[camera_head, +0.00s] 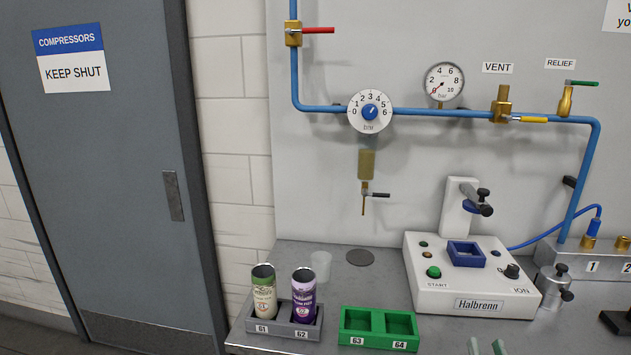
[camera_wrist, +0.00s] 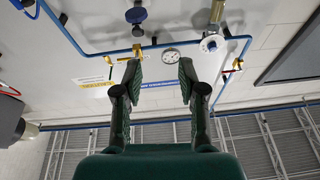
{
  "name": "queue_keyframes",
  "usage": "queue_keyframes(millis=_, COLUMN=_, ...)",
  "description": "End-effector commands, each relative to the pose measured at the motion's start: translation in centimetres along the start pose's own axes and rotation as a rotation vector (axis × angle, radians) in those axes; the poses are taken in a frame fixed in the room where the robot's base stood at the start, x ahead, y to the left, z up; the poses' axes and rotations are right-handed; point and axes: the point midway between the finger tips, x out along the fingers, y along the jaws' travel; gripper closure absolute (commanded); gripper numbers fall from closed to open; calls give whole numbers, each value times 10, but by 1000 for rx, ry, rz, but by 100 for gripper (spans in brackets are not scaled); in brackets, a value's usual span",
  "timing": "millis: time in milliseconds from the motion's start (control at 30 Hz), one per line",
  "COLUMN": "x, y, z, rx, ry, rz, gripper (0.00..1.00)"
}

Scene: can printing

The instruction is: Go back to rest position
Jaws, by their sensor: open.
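A green can (camera_head: 264,294) and a purple can (camera_head: 303,298) stand upright in the grey holder (camera_head: 283,328), in slots 61 and 62. The green holder (camera_head: 379,341), slots 63 and 64, is empty.
Blue pipework (camera_head: 440,111) with a regulator dial (camera_head: 370,112), a pressure gauge (camera_head: 444,82) and valves runs along the wall panel. A clear cup (camera_head: 320,266) stands behind the cans. A grey door (camera_head: 110,180) is at left.

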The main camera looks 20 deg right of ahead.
Motion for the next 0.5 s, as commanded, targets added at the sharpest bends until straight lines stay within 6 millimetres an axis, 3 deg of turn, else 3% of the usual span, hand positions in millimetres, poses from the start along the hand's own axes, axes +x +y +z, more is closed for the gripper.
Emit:
queue_keyframes(millis=200, x=-68, y=-48, z=46, rx=34, ry=-147, rz=-35, gripper=59)
queue_keyframes(millis=500, x=-176, y=-96, z=76, rx=34, ry=-322, rz=-117, gripper=59)
